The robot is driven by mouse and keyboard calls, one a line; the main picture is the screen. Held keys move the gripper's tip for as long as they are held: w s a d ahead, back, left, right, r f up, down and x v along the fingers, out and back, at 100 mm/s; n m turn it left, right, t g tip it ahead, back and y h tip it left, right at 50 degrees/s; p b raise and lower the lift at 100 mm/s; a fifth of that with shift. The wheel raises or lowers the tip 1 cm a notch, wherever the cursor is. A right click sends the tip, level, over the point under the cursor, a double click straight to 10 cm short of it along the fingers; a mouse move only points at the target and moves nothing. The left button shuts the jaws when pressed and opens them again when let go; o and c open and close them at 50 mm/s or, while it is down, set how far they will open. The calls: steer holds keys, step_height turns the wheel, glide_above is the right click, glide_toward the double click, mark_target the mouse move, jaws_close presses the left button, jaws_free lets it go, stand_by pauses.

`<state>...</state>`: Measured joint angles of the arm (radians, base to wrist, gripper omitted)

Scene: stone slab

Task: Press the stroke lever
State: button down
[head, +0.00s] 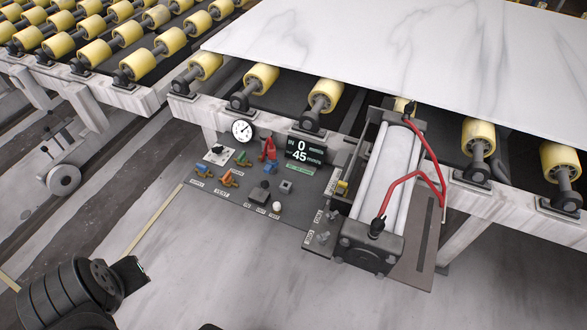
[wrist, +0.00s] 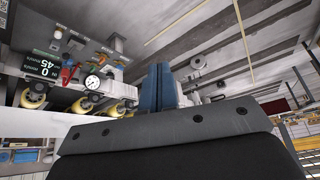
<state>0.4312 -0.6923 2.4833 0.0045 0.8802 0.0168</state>
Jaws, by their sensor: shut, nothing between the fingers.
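A dark control panel (head: 300,207) on the roller frame carries several small controls. They include a blue-topped valve (head: 201,171), an orange handle (head: 229,179), a green one (head: 242,159), red handles (head: 268,150) and a white ball knob (head: 277,207). The labels are too small to read, so I cannot tell which is the stroke lever. My gripper shows at the lower left of the head view (head: 136,270), well apart from the panel. In the wrist view its dark blue fingers (wrist: 159,86) are together and empty. The red handles also show upside down there (wrist: 68,72).
A round gauge (head: 242,131) and a display (head: 304,150) reading 0 and 45 are on the panel. A large cylinder (head: 383,185) with red hoses stands to its right. A marble slab (head: 400,50) lies on yellow rollers behind. Floor between gripper and panel is clear.

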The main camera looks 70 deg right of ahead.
mark_target(263, 189)
steer(key=w+d+m+g+y, duration=0.1)
steer(key=w+d+m, duration=0.4)
steer(key=d, duration=0.5)
steer(key=w+d+m+y, duration=0.1)
steer(key=w+d+m, duration=0.2)
steer(key=d+m, duration=0.6)
steer(key=d+f+m, duration=0.3)
steer(key=d+f, duration=0.1)
steer(key=d, duration=0.6)
steer(key=s+d+f+m+t, duration=0.2)
steer(key=s+d+f+m, duration=1.1)
steer(key=s+d+f, duration=0.7)
step_height(263, 189, down, 3)
steer(key=shift+d+f+m+t, duration=0.1)
steer(key=shift+d+m+t, duration=0.3)
steer(key=shift+d, duration=0.3)
steer(key=shift+w, duration=0.1)
steer(key=w+f, duration=0.6)
steer(key=w, duration=0.3)
steer(key=shift+w+f, duration=0.15)
steer(key=shift+f, duration=0.25)
